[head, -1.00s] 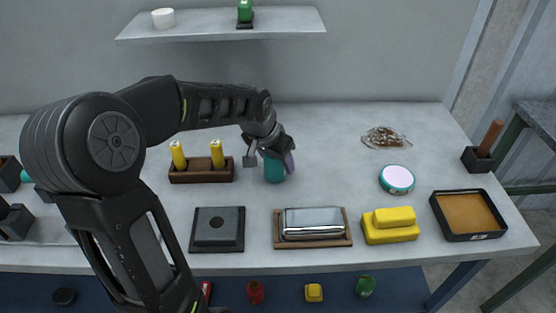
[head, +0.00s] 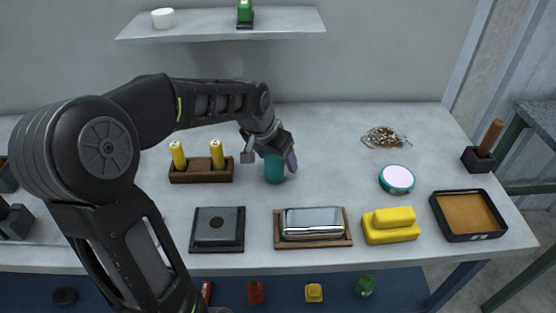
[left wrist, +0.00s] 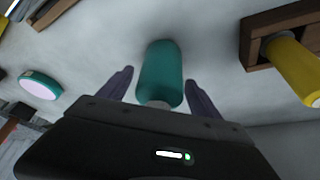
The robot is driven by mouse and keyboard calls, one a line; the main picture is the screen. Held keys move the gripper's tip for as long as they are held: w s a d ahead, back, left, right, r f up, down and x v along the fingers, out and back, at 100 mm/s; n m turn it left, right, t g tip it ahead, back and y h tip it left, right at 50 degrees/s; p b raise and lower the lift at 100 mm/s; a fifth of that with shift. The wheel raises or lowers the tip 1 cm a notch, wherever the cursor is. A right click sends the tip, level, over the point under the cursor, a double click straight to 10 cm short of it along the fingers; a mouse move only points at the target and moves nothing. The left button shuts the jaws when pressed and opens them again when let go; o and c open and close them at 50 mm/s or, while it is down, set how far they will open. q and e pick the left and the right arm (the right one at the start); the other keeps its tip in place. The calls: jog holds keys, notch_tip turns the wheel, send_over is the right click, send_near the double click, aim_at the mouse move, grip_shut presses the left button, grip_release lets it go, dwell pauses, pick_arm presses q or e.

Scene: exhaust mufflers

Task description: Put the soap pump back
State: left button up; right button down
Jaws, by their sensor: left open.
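A teal bottle (head: 274,170), which looks like the soap pump though its top is mostly hidden, stands upright on the grey table near the middle. It also shows in the left wrist view (left wrist: 161,72), between the two fingers. My left gripper (head: 269,158) is at the bottle, with one finger on either side of it. In the left wrist view the fingers (left wrist: 162,88) are spread, with visible gaps to the bottle. My right gripper is not in view.
A wooden holder with two yellow cylinders (head: 202,175) stands just left of the bottle. In front are a dark square block (head: 218,229), a metal-topped box (head: 313,222) and a yellow block (head: 390,227). A wall shelf (head: 200,31) is behind.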

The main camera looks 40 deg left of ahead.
pick_arm(q)
jog(key=v, duration=1)
jog(key=shift+r, duration=0.15)
